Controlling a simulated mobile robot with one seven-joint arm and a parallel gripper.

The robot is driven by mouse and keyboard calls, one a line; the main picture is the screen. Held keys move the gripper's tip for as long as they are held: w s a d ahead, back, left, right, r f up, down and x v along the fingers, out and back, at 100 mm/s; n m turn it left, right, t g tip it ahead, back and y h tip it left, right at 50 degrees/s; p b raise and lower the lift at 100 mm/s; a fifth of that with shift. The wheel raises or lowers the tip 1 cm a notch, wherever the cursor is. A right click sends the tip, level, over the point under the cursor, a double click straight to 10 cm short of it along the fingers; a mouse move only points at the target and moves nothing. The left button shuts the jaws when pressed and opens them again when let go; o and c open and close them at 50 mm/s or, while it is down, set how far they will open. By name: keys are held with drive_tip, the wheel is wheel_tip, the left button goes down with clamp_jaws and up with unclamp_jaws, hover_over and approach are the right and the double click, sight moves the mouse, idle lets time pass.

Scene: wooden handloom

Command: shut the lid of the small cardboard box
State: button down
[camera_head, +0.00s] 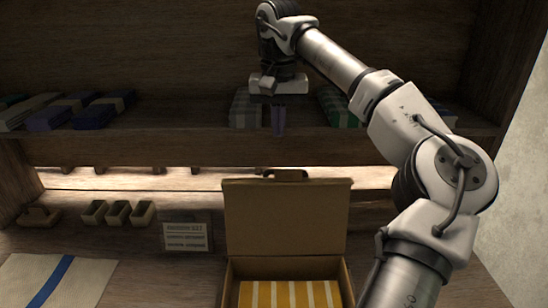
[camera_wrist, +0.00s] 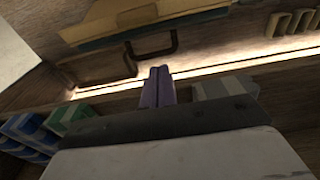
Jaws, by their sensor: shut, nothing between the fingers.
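The small cardboard box (camera_head: 347,285) stands at the bottom centre of the head view, with a yellow and white striped cloth (camera_head: 285,294) inside. Its brown lid (camera_head: 285,218) is open and stands about upright at the back of the box. My gripper (camera_head: 278,133) is shut and empty, fingers pointing down, higher than the lid's top edge and apart from it, in front of the shelf. In the wrist view its purple fingers (camera_wrist: 157,88) are together. Tan cardboard (camera_wrist: 145,20), seemingly the box, shows at the top there. Whether the gripper is behind the lid is hard to tell.
A dark handle (camera_head: 287,174) shows at the lid's top edge. The shelf holds folded cloths (camera_head: 90,110) behind my gripper. Small open boxes (camera_head: 118,212), a label card (camera_head: 186,237) and a blue-striped cloth (camera_head: 55,280) lie left of the box.

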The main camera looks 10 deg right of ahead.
wheel_tip(320, 180, down, 8)
drive_tip(key=shift+r+p, duration=0.2)
drive_tip(key=shift+p, duration=0.65)
drive_tip(key=shift+s+a+r+p, duration=0.15)
drive_tip(key=shift+s+a+p, duration=0.1)
drive_tip(key=shift+s, duration=0.55)
drive_tip(key=shift+s+a+r+p, duration=0.15)
drive_tip(key=shift+s+p, duration=0.05)
drive_tip(key=shift+s, duration=0.6)
drive_tip(key=shift+s, duration=0.1)
